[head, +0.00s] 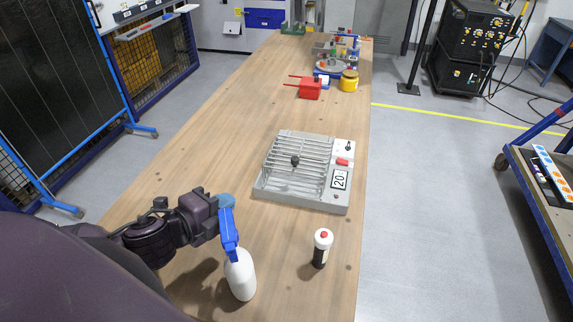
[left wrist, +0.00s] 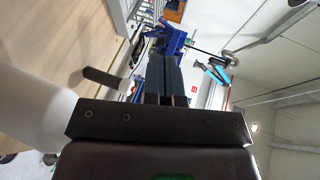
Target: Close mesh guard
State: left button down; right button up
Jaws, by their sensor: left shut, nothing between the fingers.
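The likely mesh guard is a barred metal grille (head: 291,164) with a dark knob (head: 295,160). It appears to lie flat over a grey box (head: 300,203) in the middle of the bench. My left gripper (left wrist: 166,78) is shut and empty, its dark fingers together in the left wrist view. In the head view it is left of and nearer than the box, apart from the grille, with its fingertips hard to make out behind a blue spray head (head: 229,234). Whether it touches the white spray bottle (head: 241,277) cannot be told. My right gripper is not in view.
A black-and-white bottle with a red top (head: 322,248) stands in front of the box. The box carries a red switch (head: 342,161) and a "20" label (head: 339,179). A red clamp (head: 310,88) and yellow jar (head: 349,81) stand farther back. Bench (head: 220,130) left of the box is clear.

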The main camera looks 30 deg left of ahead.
aim_at(292, 163)
pick_arm(q)
jog(key=x, duration=0.6)
jog(key=p+x, duration=0.1)
jog(key=x, duration=1.2)
jog(key=shift+w+d+r, duration=0.1)
jog(key=shift+w+r, duration=0.2)
jog(key=shift+w, duration=0.1)
jog(key=shift+w+d+p, duration=0.1)
jog(key=shift+w+p, duration=0.25)
jog(key=shift+w, duration=0.45)
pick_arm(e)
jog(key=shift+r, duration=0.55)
pick_arm(q)
jog(key=shift+w, duration=0.1)
